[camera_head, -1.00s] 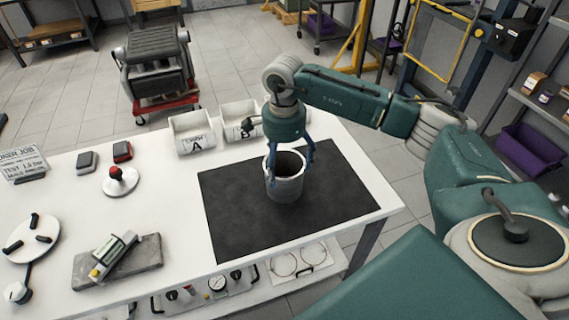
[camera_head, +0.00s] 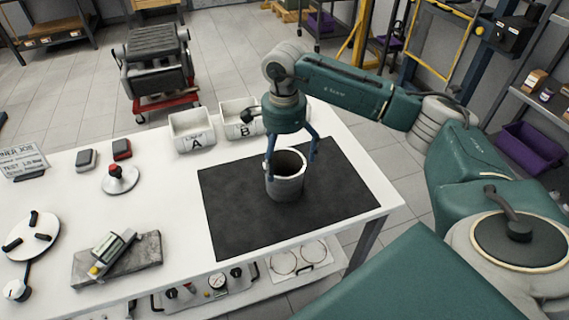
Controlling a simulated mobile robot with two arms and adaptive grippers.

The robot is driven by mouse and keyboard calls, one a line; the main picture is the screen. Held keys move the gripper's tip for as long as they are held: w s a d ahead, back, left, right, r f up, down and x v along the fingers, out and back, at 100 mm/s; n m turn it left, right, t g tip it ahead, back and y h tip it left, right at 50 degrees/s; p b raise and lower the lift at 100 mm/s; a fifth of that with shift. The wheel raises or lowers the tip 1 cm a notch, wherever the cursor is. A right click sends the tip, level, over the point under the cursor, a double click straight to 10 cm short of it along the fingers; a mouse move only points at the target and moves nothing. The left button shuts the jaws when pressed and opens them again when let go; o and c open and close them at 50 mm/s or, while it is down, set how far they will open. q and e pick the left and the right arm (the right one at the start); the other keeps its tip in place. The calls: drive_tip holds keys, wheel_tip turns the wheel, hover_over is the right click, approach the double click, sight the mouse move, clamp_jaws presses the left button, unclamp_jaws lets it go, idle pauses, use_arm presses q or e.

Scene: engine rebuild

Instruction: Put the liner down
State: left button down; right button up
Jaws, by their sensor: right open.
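The liner (camera_head: 285,184) is a grey open-topped cylinder. It stands upright on the black mat (camera_head: 235,225) on the white workbench. My right gripper (camera_head: 291,171) comes down from above, its blue fingers open, one at the left and one at the right of the liner's upper part. I cannot tell whether either finger touches the wall. My left gripper is not in view.
White bins marked A (camera_head: 193,132) and B (camera_head: 240,117) stand at the bench's back edge, behind the gripper. A grey block with a gauge (camera_head: 112,250) and a round white plate (camera_head: 32,237) lie at the left. The mat around the liner is clear.

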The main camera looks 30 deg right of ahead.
wheel_tip(320, 180, up, 10)
drive_tip(key=b, duration=0.1)
drive_tip(key=shift+b, duration=0.35)
drive_tip(key=shift+s+a+f, duration=0.1)
drive_tip(key=shift+f, duration=0.1)
